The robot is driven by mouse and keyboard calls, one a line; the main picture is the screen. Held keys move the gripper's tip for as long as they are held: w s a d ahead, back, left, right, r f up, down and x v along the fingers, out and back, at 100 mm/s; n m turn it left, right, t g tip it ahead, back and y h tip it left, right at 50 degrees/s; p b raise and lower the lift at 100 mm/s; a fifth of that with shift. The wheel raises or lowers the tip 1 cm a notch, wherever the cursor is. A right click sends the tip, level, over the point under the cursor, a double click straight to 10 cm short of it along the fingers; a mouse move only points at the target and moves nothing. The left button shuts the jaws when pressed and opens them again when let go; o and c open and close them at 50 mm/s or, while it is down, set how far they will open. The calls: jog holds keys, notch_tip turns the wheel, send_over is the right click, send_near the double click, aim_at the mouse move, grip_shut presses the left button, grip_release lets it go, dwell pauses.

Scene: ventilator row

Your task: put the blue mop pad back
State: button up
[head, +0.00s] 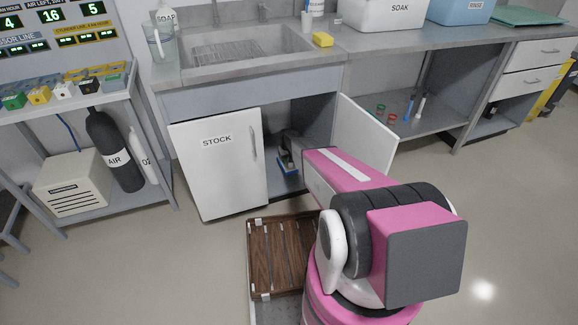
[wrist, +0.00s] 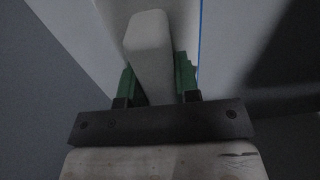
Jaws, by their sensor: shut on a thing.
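The blue mop pad (head: 287,161) shows as a small blue patch low inside the open sink cupboard (head: 218,166), partly hidden by my arm. My gripper (wrist: 157,78) is at that spot in the cupboard. In the wrist view its green fingers are shut on a pale, rounded upright block, which looks like the pad's grip. A thin blue line shows just right of the fingers. I cannot tell whether the pad touches the cupboard floor.
The left cupboard door, marked STOCK, and the right door (head: 366,140) both stand open, either side of my arm. A brown slatted crate (head: 277,222) is in front. A grey open shelf (head: 440,113) with small items is to the right; floor beyond is clear.

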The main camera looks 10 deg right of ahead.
jog(key=shift+w+d+f, duration=0.1)
jog(key=shift+d+f, duration=0.25)
jog(key=shift+f, duration=1.85)
jog(key=shift+f, duration=0.1)
jog(key=o, duration=0.8)
jog(key=shift+o, duration=0.2)
